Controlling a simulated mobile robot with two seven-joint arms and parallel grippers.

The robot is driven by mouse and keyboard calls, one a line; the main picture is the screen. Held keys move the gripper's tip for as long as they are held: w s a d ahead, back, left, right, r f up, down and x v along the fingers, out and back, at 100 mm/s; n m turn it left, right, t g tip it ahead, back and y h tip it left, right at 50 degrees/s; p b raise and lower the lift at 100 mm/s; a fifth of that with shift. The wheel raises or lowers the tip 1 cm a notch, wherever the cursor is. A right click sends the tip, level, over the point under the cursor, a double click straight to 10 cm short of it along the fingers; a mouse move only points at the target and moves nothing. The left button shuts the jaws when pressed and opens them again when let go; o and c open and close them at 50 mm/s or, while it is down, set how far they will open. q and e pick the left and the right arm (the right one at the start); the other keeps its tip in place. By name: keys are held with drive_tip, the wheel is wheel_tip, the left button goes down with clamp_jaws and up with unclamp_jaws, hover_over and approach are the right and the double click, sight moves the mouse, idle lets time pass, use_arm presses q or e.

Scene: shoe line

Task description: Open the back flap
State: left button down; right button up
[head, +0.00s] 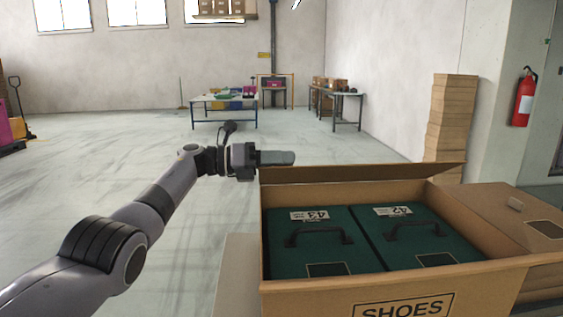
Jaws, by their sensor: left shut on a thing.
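The open cardboard box (281,295) marked SHOES stands at the lower right. Its back flap (370,173) is a brown strip along the far rim, raised and tilted away from the opening. My left gripper (284,158) is at the flap's left end, shut on its edge; the fingers hide the exact contact. Inside the box lie two dark green shoe boxes with handles, one labelled 43 (309,258) and one labelled 42 (425,241). My right gripper is not in view.
A brown cardboard panel with a small tab (480,205) lies to the right of the box. A tall stack of flat cartons (452,125) stands behind it. Tables (224,108) stand far back.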

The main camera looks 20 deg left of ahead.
use_arm(q)
drive_tip(key=shift+w+r, duration=0.1)
idle(0.5)
drive_tip(key=c, duration=1.3)
unclamp_jaws()
drive_tip(key=shift+a, duration=0.1)
drive_tip(key=shift+v, duration=3.55)
